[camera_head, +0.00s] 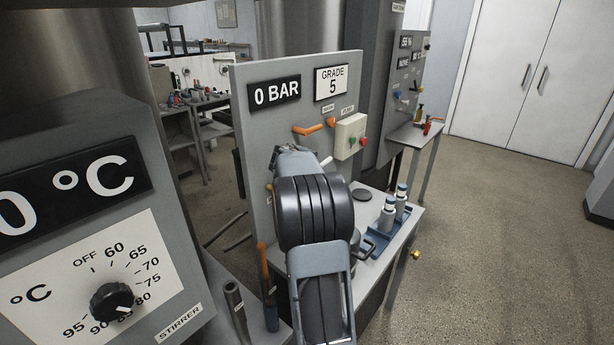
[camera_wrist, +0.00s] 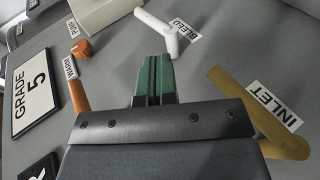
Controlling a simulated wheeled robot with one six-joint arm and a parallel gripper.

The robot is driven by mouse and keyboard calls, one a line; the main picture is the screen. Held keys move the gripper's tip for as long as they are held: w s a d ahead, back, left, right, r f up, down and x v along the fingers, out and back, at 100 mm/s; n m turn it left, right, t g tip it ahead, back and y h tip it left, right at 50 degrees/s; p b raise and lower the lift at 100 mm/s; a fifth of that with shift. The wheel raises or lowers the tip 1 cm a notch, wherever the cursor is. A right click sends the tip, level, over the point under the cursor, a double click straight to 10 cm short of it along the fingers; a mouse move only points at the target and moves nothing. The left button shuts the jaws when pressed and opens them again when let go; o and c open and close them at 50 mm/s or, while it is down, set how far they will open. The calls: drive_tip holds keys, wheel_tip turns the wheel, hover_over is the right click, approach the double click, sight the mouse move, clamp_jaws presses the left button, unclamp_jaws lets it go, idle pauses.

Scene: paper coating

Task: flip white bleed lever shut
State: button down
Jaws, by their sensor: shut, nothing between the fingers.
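The white bleed lever (camera_wrist: 160,30) is on the grey panel (camera_wrist: 215,65), beside its BLEED label (camera_wrist: 181,23), in the wrist view. It slants from upper left to a stubby hub at lower right. My gripper (camera_wrist: 154,62) has its green fingers together and empty. Their tips appear just below and left of the lever's hub; whether they touch it cannot be told. In the head view my arm covers the middle of the panel (camera_head: 258,125), and I cannot make out the lever clearly.
A brass-coloured INLET lever (camera_wrist: 250,110) lies right of my fingers. A button box (camera_head: 348,138) juts from the panel.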

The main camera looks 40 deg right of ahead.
drive_tip(key=shift+s+a, duration=0.2)
drive_tip(key=shift+a, duration=0.4)
drive_tip(key=shift+s+a, duration=0.2)
drive_tip(key=shift+a, duration=0.35)
drive_tip(key=shift+w, duration=0.1)
